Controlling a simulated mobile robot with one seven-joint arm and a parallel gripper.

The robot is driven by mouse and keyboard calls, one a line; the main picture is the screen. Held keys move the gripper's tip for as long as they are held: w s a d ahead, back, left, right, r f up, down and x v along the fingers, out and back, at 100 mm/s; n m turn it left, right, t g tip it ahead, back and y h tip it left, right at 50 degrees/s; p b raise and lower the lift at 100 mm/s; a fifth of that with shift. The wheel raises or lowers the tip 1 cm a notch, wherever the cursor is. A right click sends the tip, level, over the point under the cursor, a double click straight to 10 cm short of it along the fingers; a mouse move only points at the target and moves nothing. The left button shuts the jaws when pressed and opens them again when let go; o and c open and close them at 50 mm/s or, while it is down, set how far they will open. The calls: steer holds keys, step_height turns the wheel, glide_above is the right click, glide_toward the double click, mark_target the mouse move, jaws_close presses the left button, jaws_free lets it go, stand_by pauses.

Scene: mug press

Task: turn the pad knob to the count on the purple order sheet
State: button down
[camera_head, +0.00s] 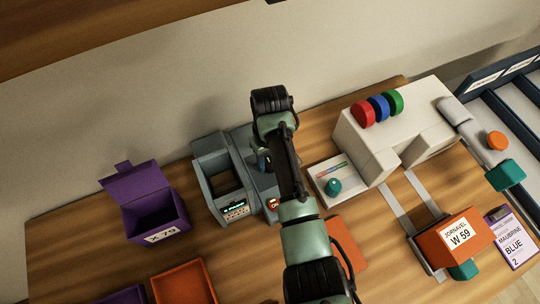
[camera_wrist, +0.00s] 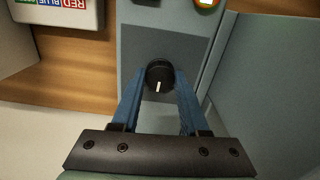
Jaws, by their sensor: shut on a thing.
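A round black knob (camera_wrist: 160,76) with a white pointer line sits on a grey panel in the wrist view. The line points down in that picture, toward my wrist. My gripper (camera_wrist: 160,80) has its blue fingers closed on the knob from both sides. In the head view the knob is hidden behind my arm, over the grey machine (camera_head: 208,150). The purple order sheet (camera_head: 512,238) lies at the right of the table. It reads MAUSPINE, BLUE and 2; its smaller print is unclear.
A white machine (camera_head: 358,136) with red, blue and green discs stands right of my arm. An orange box (camera_head: 474,217) marked W 59 is at the right. An open purple box (camera_head: 150,240) marked X 79 and an orange tray (camera_head: 184,282) are at the left.

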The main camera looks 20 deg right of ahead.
steer(key=shift+n, duration=0.3)
steer(key=shift+c, duration=2.1)
jaws_free()
step_height(320, 180, up, 13)
steer(key=p, duration=0.2)
steer(key=shift+p, duration=0.35)
